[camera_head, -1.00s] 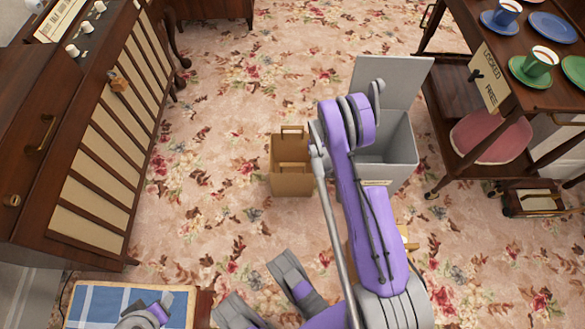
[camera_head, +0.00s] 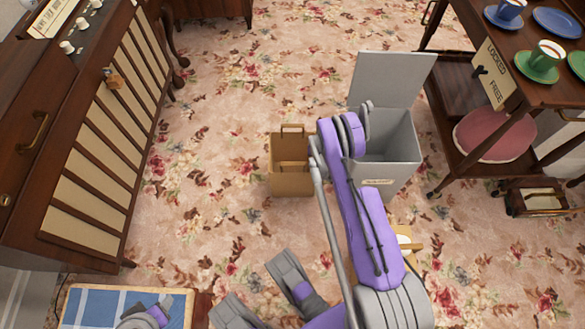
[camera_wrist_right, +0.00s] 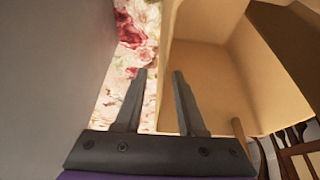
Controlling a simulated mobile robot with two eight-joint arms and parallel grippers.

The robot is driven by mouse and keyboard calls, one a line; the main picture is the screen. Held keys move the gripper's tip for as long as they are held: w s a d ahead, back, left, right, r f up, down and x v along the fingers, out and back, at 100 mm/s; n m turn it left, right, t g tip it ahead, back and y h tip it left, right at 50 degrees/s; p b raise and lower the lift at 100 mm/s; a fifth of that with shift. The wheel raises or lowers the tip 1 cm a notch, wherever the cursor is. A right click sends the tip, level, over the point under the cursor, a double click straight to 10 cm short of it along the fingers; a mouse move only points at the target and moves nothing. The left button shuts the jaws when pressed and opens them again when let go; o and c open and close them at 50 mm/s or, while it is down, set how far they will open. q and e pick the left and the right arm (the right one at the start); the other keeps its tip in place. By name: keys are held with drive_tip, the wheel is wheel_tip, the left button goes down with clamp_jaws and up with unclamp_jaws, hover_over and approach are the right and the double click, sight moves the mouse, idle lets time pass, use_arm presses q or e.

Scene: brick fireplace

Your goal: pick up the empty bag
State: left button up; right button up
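A brown paper bag (camera_head: 291,184) with two handles stands upright on the carpet, left of the grey bin. A second tan bag or box (camera_head: 412,240) is mostly hidden behind my right arm, with something pale at its top. My right gripper is hidden in the head view. In the right wrist view it (camera_wrist_right: 161,75) is open with nothing between its fingers. There, the bare inside of a tan bag (camera_wrist_right: 212,85) is right beside the fingers. The right finger overlaps its left edge; I cannot tell contact.
The grey open-lidded bin (camera_head: 392,172) stands behind my right arm. A dark wooden cart (camera_head: 548,88) with cups and plates is at right. A slatted wooden cabinet (camera_head: 95,150) is at left. The carpet beyond the brown bag is clear.

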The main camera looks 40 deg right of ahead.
drive_tip(key=shift+f, duration=0.2)
idle(0.6)
clamp_jaws()
idle(1.4)
